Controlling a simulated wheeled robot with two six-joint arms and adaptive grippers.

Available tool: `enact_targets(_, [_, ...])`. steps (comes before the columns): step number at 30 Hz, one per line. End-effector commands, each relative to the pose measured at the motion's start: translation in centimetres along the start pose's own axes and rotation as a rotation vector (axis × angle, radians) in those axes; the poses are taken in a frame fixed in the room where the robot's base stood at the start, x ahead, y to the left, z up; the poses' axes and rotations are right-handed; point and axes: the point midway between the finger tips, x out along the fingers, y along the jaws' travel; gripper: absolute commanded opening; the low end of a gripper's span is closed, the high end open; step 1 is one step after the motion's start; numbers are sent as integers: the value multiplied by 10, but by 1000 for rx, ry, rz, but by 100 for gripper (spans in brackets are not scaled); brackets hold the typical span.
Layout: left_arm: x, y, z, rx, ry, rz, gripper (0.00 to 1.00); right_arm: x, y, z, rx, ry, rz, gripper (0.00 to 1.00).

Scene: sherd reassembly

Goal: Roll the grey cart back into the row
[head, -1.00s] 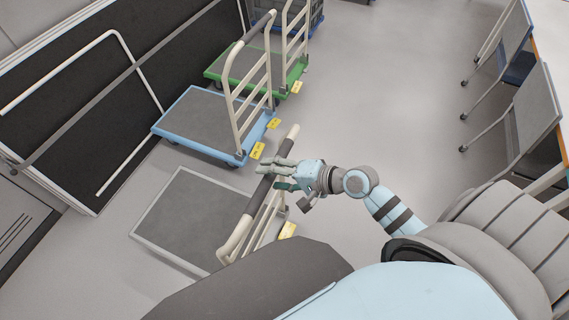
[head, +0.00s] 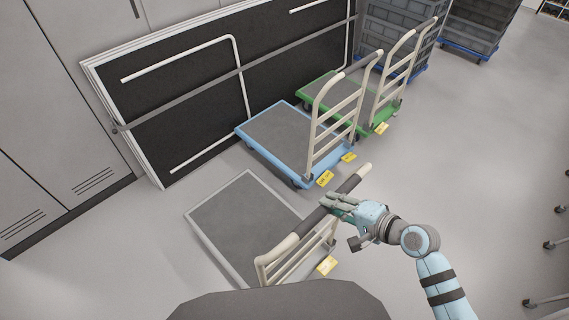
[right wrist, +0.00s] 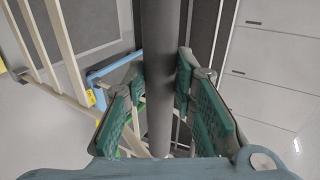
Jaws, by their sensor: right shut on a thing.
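The grey cart (head: 238,222) stands in front of me in the head view, a flat grey platform with a cream push handle at its right end. My right gripper (head: 337,204) is shut on the dark grip of that handle. In the right wrist view the handle's dark bar (right wrist: 160,80) runs between the green finger pads. The row is a blue cart (head: 283,135) and a green cart (head: 322,88), both with cream handles. The grey cart sits nearer to me than the blue one, with bare floor between them. My left gripper is not in view.
Folded black panels (head: 205,95) lean along the wall behind the carts. Grey lockers (head: 50,110) stand at the left. Dark crates (head: 400,30) on blue dollies stand at the back. Chair legs (head: 548,243) show at the right edge. The floor (head: 470,150) right of the carts is clear.

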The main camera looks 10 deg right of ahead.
Motion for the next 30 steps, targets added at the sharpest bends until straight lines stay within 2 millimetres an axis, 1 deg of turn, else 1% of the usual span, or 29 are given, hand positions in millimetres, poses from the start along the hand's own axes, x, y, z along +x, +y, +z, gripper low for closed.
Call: enact_targets(30, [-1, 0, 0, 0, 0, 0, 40, 81, -44, 1, 2, -4, 1, 0])
